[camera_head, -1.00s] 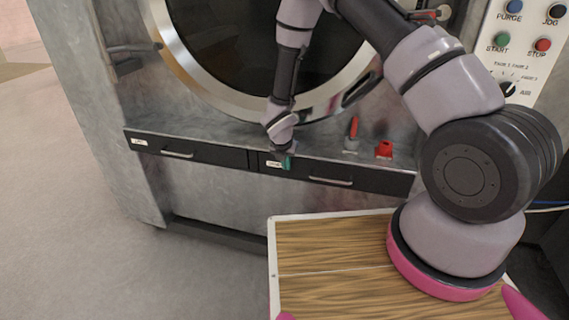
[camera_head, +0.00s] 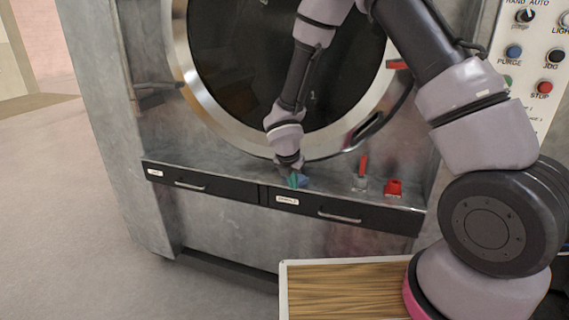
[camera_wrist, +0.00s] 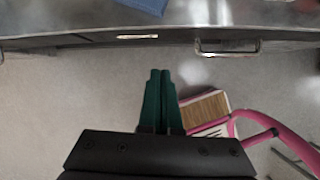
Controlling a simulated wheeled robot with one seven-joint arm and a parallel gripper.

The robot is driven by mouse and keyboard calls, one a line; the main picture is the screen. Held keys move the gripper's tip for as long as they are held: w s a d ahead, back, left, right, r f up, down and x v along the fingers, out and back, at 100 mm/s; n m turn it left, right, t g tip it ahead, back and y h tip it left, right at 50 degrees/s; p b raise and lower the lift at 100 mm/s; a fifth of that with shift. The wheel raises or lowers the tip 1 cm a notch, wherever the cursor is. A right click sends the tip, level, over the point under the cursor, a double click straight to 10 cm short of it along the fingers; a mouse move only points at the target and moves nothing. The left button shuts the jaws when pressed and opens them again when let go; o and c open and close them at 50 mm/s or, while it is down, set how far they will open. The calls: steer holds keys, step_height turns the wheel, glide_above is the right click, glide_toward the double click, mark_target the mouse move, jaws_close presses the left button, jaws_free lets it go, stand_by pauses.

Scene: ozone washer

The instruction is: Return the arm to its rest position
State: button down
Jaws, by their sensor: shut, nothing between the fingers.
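My gripper (camera_head: 295,182) is at the front ledge of the washer, just above the drawer fronts, with my arm reaching down across the round door (camera_head: 270,60). In the wrist view its two green fingers (camera_wrist: 160,73) lie together, shut and empty. A small blue object (camera_head: 304,181) shows on the ledge right beside the fingertips. A blue piece also shows at the top edge of the wrist view (camera_wrist: 150,4), apart from the fingers. Whether the fingers touch it in the head view I cannot tell.
Two black drawers with handles (camera_head: 340,217) run below the ledge and look shut. A red-handled item (camera_head: 362,168) and a red block (camera_head: 393,187) stand on the ledge to the right. A control panel (camera_head: 525,70) is at the upper right. Open floor (camera_head: 80,220) lies left.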

steer(key=s+d+r+m, duration=0.2)
steer(key=d+r+m, duration=0.6)
steer(key=r, duration=0.4)
steer(key=s+d+r+m, duration=0.1)
steer(key=d+r+m, duration=0.7)
steer(key=r, duration=0.4)
steer(key=s+d+r+m+t+y, duration=0.3)
steer(key=s+d+r+m, duration=0.1)
steer(key=s+r+m, duration=1)
steer(key=s+m, duration=0.4)
steer(key=shift+s+r+m+y, duration=0.15)
steer(key=shift+s+m+y, duration=0.15)
steer(key=shift+s+m, duration=0.1)
steer(key=shift+d, duration=0.1)
